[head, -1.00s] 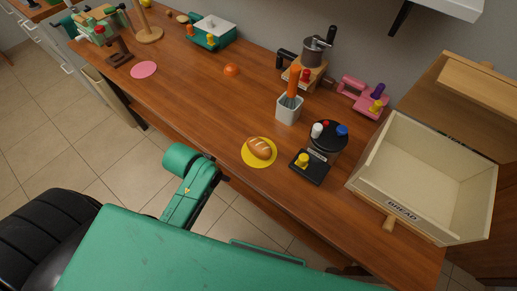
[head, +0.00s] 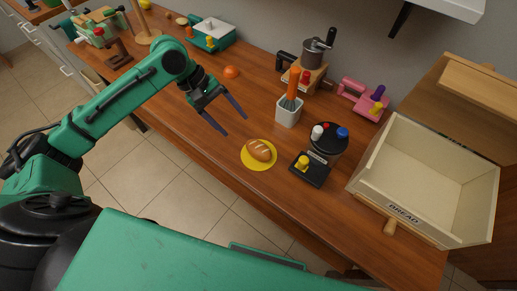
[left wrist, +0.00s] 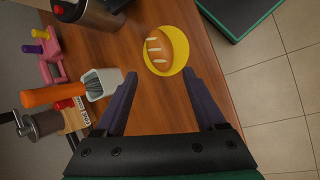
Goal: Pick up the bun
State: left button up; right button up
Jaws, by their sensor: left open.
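The bun (head: 259,150) is brown with pale score marks and lies on a round yellow mat (head: 247,162) near the table's front edge. My left gripper (head: 236,118) is open and empty, above the table, up and to the left of the bun in the head view. In the left wrist view the bun (left wrist: 158,50) and yellow mat (left wrist: 181,50) show beyond the open fingers (left wrist: 158,85), apart from them. My right gripper is not in view.
A white utensil cup (head: 288,113), a dark canister (head: 328,146) and a small black stand (head: 309,172) are close to the bun. An open bread box (head: 402,208) stands at right. A hand grinder (head: 313,53) is behind. Bare table lies right of the mat's front.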

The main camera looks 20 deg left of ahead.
aim_at(254, 146)
pick_arm(q)
jog(key=p+x, duration=0.1)
jog(key=x, duration=1.2)
jog(key=c, duration=1)
notch_tip(254, 146, up, 20)
